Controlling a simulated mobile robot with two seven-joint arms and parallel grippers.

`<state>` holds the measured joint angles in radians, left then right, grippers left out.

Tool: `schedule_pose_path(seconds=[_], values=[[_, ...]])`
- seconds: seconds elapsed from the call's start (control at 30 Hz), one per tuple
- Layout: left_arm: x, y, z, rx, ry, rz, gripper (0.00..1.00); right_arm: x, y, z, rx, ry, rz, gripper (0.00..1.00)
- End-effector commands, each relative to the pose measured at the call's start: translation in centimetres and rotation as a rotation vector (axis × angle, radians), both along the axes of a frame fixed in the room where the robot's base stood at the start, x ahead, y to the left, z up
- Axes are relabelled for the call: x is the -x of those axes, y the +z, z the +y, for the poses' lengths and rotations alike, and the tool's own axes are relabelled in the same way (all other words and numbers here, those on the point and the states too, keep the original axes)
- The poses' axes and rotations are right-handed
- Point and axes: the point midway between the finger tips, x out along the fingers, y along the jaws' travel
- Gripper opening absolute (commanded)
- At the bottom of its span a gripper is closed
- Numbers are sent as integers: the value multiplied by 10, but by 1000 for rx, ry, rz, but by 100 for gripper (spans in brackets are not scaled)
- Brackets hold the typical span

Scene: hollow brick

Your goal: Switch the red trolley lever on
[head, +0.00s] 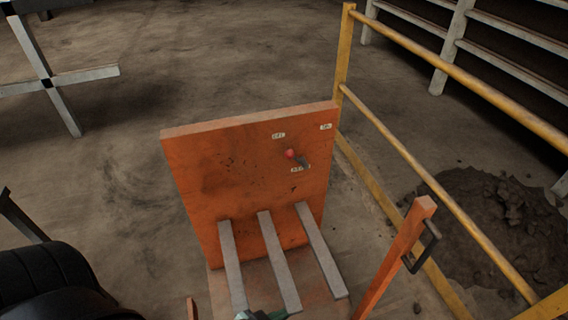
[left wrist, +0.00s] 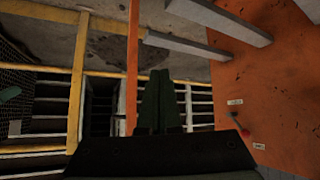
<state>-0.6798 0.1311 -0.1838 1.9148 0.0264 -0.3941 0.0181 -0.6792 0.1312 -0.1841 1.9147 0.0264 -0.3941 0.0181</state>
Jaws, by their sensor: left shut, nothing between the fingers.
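The orange trolley's upright panel (head: 225,165) stands in the middle of the head view. The red trolley lever (head: 290,154) is a small red knob with a dark stem on the panel's right part. Small white labels sit around it, too small to read. The lever also shows in the left wrist view (left wrist: 245,134), at the right. My left gripper (head: 262,315) just shows as dark green tips at the bottom edge of the head view. In the left wrist view its fingers (left wrist: 158,76) are together and empty, apart from the lever. My right gripper is not identifiable.
Several grey bars (head: 279,262) jut from the panel's lower part towards me. An orange post (head: 398,258) with a dark handle stands at the right front. A yellow railing (head: 420,170) runs close along the right, with a dirt heap (head: 490,220) beyond. The floor at left is mostly clear.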

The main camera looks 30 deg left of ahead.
Motion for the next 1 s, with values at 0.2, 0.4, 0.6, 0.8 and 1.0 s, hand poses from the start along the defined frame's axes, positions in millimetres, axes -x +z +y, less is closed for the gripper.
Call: schedule_pose_path(seconds=[0.2,0.4,0.6,0.8,1.0], values=[[-11,-8,2,55,48,-19,0,2,-13,0,0,1,4,50],[-88,-18,30,419,323,-192,0,1,-67,4,-2,8,14,50],[-173,3,92,1042,641,-452,0,-5,-121,14,-15,30,11,50],[-212,31,159,1616,788,-660,0,-9,-155,22,-22,52,8,50],[-220,47,196,1924,812,-760,0,-12,-164,24,-20,65,1,50]])
